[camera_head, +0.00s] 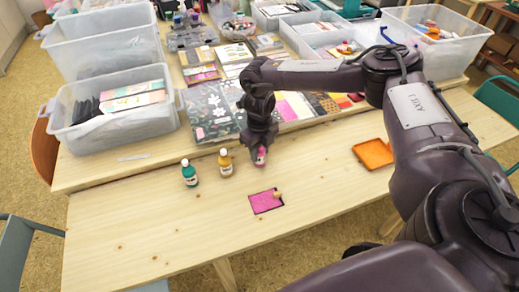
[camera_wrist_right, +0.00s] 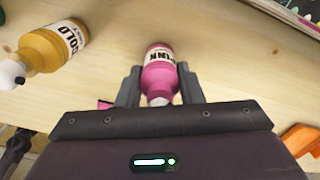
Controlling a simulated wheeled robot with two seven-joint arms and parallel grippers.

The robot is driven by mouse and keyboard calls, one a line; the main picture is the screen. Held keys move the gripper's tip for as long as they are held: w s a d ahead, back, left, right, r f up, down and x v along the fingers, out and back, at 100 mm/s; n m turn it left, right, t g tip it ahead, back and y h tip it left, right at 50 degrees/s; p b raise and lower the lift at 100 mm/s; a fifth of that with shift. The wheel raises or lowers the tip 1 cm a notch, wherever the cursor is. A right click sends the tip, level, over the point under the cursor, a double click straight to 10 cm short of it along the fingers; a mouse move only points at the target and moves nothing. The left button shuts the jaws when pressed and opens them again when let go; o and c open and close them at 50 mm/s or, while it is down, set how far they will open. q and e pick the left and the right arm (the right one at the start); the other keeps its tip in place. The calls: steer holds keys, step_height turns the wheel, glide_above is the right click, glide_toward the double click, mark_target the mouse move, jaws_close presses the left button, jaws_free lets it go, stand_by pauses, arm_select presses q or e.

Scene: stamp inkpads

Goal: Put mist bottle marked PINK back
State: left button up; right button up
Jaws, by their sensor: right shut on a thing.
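The pink mist bottle (camera_wrist_right: 159,75), with a white label reading "INK" in part, is between the fingers of my right gripper (camera_wrist_right: 158,92) in the right wrist view. In the head view the pink bottle (camera_head: 261,156) shows under my right gripper (camera_head: 260,152), over or on the wooden table, to the right of the gold bottle. I cannot tell whether its base touches the table. The gold bottle (camera_head: 225,163) and the green bottle (camera_head: 189,173) stand upright in a row to the left. My left gripper is not in view.
A pink inkpad (camera_head: 264,204) with a small wooden piece (camera_head: 278,195) on it lies in front of my gripper. An orange tray (camera_head: 373,154) lies to the right. Patterned papers (camera_head: 209,112) and clear bins (camera_head: 120,108) fill the back. The table's front left is clear.

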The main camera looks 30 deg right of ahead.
steer(key=shift+f, duration=0.15)
steer(key=o, duration=1.1)
steer(key=shift+c, duration=0.2)
step_height(320, 180, up, 8)
steer(key=shift+f+b, duration=0.2)
steer(key=shift+b, duration=0.15)
step_height(320, 180, up, 5)
steer(key=shift+f+p, duration=0.1)
steer(key=shift+p, duration=0.5)
